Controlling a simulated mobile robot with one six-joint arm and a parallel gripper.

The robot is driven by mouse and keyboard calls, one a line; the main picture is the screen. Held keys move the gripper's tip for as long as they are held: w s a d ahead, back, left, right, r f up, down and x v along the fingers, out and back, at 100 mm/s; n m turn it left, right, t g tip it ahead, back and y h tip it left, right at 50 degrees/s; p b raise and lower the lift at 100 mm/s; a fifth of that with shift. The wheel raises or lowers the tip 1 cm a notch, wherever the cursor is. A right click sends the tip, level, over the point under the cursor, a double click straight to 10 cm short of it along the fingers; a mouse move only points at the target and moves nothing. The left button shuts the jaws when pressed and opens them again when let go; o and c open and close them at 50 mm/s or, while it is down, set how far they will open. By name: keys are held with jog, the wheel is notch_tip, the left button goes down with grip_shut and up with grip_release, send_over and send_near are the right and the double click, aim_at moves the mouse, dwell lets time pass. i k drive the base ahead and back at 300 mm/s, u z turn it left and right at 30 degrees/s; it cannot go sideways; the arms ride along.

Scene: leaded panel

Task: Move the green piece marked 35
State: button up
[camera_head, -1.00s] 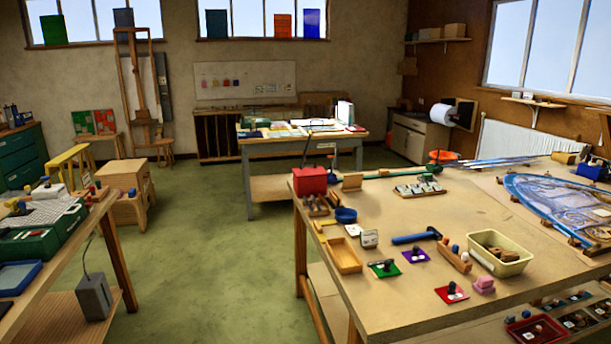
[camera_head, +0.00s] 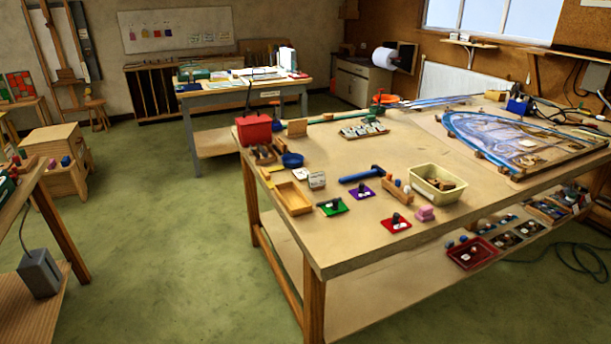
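A green square piece (camera_head: 326,210) with a dark knob and a small white label lies on the large wooden workbench (camera_head: 350,238), near its left front part. The number on its label is too small to read. A purple piece (camera_head: 354,193) and a red piece (camera_head: 387,225), each with a dark knob, lie to its right. A shallow wooden tray (camera_head: 293,198) stands just left of the green piece. My gripper is not in view.
A leaded panel (camera_head: 480,140) lies at the right. Green floor (camera_head: 170,230) is open on the left.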

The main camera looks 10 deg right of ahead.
aim_at(336, 206)
jog(key=k, duration=0.65)
jog(key=u, duration=0.25)
jog(key=i, duration=0.9)
jog(key=u, duration=0.6)
jog(key=i, duration=0.3)
jog(key=u, duration=0.2)
